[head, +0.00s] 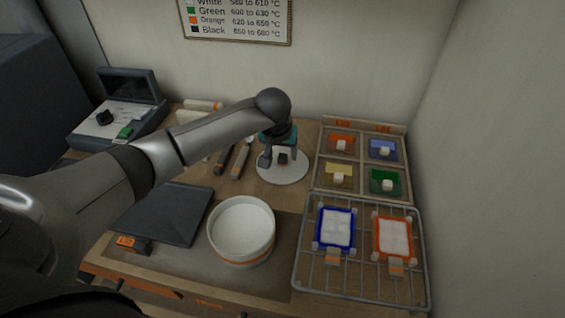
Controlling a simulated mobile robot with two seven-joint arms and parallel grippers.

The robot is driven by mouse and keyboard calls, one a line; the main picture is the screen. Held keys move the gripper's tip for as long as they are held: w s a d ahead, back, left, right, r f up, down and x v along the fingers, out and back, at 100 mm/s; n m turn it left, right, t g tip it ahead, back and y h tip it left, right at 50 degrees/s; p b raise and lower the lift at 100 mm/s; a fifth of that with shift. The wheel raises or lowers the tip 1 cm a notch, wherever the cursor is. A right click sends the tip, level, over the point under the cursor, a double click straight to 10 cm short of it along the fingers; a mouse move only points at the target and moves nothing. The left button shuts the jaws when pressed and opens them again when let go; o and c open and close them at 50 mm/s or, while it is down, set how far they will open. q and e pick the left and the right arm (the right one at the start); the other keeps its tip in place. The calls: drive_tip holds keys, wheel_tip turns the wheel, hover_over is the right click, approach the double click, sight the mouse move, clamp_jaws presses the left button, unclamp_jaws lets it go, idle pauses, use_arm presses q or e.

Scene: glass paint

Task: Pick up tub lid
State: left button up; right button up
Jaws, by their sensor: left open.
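The tub lid (299,174) is a flat white disc lying on the wooden bench, near the middle of the head view. My left gripper (277,162) is open and points down over the lid, its fingers hiding part of the lid's middle. I cannot tell whether the fingers touch it. A small dark shape shows between the fingers, too small to make out. The white round tub (241,230) with an orange stripe stands open in front of the lid, with white content inside. My right gripper is not in view.
A wire rack (362,285) with blue-framed and orange-framed tiles stands at the front right. Behind it is a tray (361,160) of coloured squares with white knobs. Tools (241,161) lie left of the lid. A dark slab (165,212) and a grey device (120,115) are further left.

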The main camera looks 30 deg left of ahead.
use_arm(q)
drive_tip(key=shift+x, duration=0.85)
clamp_jaws()
